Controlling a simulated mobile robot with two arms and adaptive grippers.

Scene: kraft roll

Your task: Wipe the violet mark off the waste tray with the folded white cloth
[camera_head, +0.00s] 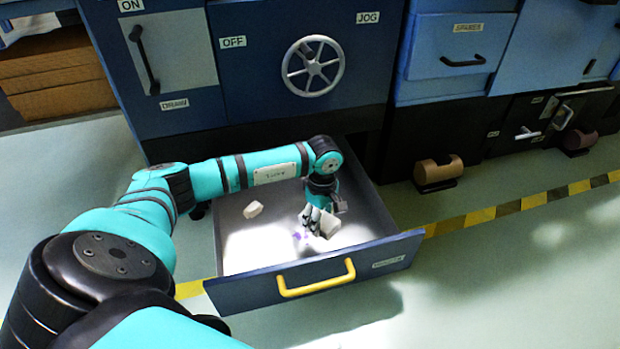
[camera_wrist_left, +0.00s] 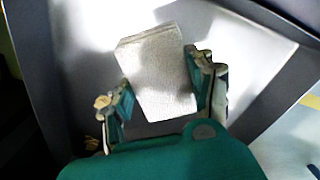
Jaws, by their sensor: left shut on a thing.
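The waste tray (camera_head: 248,262) is an open grey drawer with a blue front, pulled out low from the machine. My left gripper (camera_head: 318,225) is down inside it, towards the right, shut on the folded white cloth (camera_head: 329,223). In the left wrist view the cloth (camera_wrist_left: 160,75) sits between the two fingers (camera_wrist_left: 160,90). The violet mark (camera_head: 301,236) shows on the tray floor just left of the gripper; part of it may be hidden. I cannot tell whether the cloth touches the floor. My right gripper is not in view.
A small whitish block (camera_head: 253,209) lies in the tray's left part. The tray has raised walls and a yellow handle (camera_head: 316,280) in front. The machine's blue panel (camera_head: 255,60) with a handwheel (camera_head: 313,66) rises behind. A brown roll (camera_head: 438,170) sits to the right.

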